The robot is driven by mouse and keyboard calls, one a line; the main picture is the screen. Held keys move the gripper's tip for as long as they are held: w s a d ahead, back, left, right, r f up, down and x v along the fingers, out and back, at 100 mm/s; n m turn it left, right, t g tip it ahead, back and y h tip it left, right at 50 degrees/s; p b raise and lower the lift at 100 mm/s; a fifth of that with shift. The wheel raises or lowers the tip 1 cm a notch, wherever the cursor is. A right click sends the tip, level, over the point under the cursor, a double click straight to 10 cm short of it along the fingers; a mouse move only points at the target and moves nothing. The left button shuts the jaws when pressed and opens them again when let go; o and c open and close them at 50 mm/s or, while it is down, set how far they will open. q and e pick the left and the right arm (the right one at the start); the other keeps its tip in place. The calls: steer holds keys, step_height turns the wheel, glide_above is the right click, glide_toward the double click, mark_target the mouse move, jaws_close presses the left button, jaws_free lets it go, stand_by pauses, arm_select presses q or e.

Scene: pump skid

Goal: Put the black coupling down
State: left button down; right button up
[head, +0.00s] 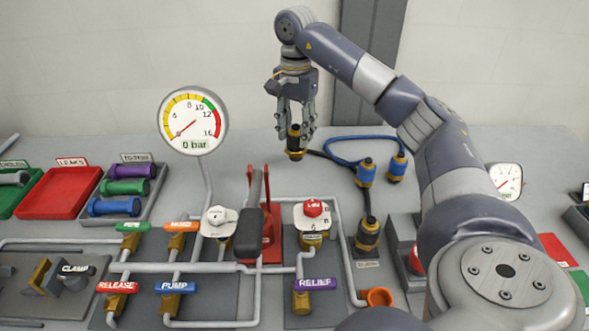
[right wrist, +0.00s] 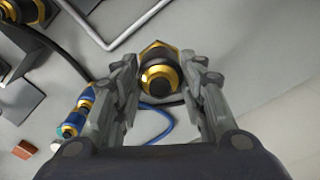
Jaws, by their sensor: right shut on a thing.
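The black coupling (head: 295,143) is a short black cylinder with brass-coloured ends. My right gripper (head: 295,128) is shut on it, pointing down, near the back of the grey bench. In the right wrist view the coupling (right wrist: 160,72) sits between the two fingers of my gripper (right wrist: 163,88). A black hose runs from the coupling toward a second black and brass fitting (head: 368,232) fixed at the front. I cannot tell whether the coupling touches the bench. My left gripper is not in view.
A blue hose (head: 345,138) with blue and brass couplings (head: 397,165) lies right of the held coupling. A gauge (head: 193,122) reading 0 bar stands to the left. A red-framed pump with a black handle (head: 248,245) and pipes are in front. Bare bench surrounds the gripper's left side.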

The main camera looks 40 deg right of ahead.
mark_target(296, 150)
steer(key=shift+f, duration=0.5)
step_height(296, 150, down, 5)
steer(key=shift+s+f, duration=0.1)
step_height(296, 150, down, 4)
steer(key=shift+r+p, duration=0.25)
steer(key=shift+p, duration=0.25)
steer(key=shift+f, duration=0.35)
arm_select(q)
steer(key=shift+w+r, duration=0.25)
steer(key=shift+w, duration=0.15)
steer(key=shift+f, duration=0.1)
arm_select(e)
steer(key=shift+f, duration=0.15)
steer(key=o, duration=1.2)
